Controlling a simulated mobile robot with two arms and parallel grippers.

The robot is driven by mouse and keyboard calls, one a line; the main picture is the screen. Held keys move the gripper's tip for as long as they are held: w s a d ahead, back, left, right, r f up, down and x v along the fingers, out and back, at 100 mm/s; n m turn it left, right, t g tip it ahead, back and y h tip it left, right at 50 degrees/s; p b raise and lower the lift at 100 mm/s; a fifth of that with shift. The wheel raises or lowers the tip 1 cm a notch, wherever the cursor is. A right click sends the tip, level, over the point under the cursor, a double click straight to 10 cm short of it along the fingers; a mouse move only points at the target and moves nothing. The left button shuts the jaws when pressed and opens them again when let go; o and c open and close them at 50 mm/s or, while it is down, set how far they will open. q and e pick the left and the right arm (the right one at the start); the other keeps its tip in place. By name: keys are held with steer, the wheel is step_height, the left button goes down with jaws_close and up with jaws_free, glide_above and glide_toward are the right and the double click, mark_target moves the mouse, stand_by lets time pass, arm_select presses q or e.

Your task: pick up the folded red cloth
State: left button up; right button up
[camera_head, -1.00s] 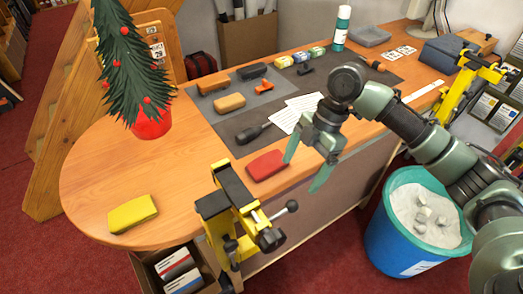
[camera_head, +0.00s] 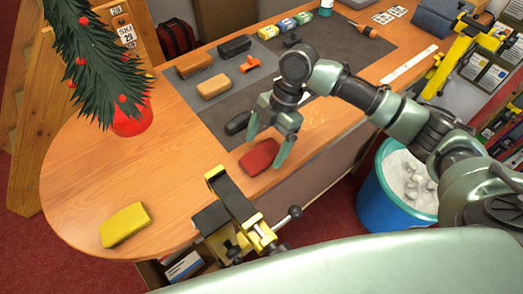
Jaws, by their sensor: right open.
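The folded red cloth (camera_head: 259,157) lies flat on the wooden bench near its front edge, at the edge of the dark mat. My right gripper (camera_head: 267,149) is open, its fingers pointing down over the cloth, one finger toward its left side and one toward its right. I cannot tell whether the fingers touch it. My left gripper is not in view.
A yellow folded cloth (camera_head: 125,224) lies at the bench's left end. A yellow and black clamp (camera_head: 236,209) stands at the front edge, close to the red cloth. A small decorated tree in a red pot (camera_head: 132,117) stands behind. A blue bucket (camera_head: 388,209) is on the floor at right.

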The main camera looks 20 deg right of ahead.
mark_target(264, 152)
steer(key=shift+x, duration=0.9)
steer(key=shift+c, duration=0.6)
steer(key=c, duration=1.3)
steer(key=shift+r, duration=0.1)
step_height(264, 152, up, 20)
steer(key=b, duration=0.3)
